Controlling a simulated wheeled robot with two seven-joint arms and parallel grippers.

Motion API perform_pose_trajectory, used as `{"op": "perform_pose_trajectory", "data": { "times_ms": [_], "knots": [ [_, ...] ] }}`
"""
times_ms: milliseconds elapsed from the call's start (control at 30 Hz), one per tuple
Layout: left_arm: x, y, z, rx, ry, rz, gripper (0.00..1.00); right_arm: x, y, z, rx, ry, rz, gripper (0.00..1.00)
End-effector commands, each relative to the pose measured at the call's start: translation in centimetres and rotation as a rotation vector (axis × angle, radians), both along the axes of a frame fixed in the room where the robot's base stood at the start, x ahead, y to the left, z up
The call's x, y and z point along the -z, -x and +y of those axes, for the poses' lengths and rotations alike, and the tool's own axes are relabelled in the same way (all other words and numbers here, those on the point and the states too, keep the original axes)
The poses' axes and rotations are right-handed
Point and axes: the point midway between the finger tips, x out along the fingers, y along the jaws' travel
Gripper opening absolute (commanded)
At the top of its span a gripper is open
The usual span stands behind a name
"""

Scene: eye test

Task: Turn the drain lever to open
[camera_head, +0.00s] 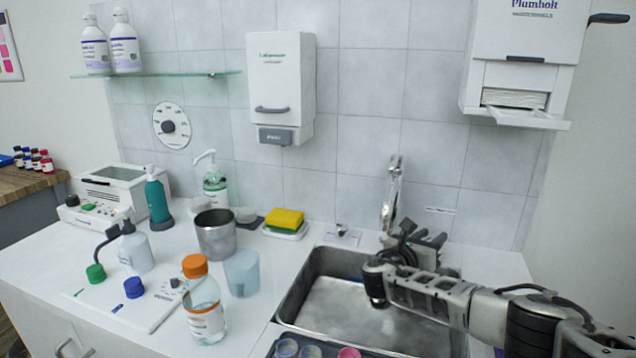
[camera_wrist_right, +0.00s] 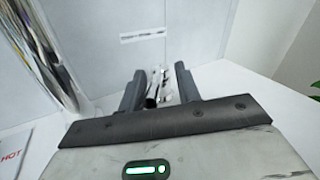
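My right gripper (camera_head: 424,237) is behind the sink's back right corner, just right of the chrome faucet (camera_head: 391,195). In the right wrist view, a small chrome piece (camera_wrist_right: 157,86), which looks like the drain lever, stands between the two dark fingers (camera_wrist_right: 160,84). The fingers are apart, with a narrow gap showing beside the piece on the right; firm contact cannot be made out. In the head view my gripper hides this piece. A label strip (camera_head: 440,210) is on the wall behind, its print unreadable; it also shows in the right wrist view (camera_wrist_right: 143,35). My left gripper is not in view.
The steel sink (camera_head: 345,300) lies below my right forearm. A small plate with a dark knob (camera_head: 342,234) is left of the faucet. Bottles, a metal beaker (camera_head: 215,235) and a yellow sponge (camera_head: 285,218) crowd the left counter. A towel dispenser (camera_head: 525,50) hangs above.

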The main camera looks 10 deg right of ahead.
Motion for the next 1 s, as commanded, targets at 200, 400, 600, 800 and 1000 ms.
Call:
{"op": "perform_pose_trajectory", "data": {
  "times_ms": [200,400,600,800,1000],
  "knots": [
    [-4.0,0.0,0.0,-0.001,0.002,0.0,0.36,-0.6,1.3,4.3,-0.034,-0.003,0.005,0.33],
    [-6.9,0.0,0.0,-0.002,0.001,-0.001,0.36,-0.6,3.5,7.4,-0.031,-0.003,0.005,0.33],
    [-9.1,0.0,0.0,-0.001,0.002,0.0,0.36,-0.4,5.6,10.8,-0.029,-0.004,0.005,0.33],
    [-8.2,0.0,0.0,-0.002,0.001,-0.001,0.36,-1.1,3.0,12.4,-0.149,-0.056,-0.107,0.33],
    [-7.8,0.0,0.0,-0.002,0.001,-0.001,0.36,-2.8,-0.2,14.4,-0.304,-0.125,-0.223,0.33]
  ]
}}
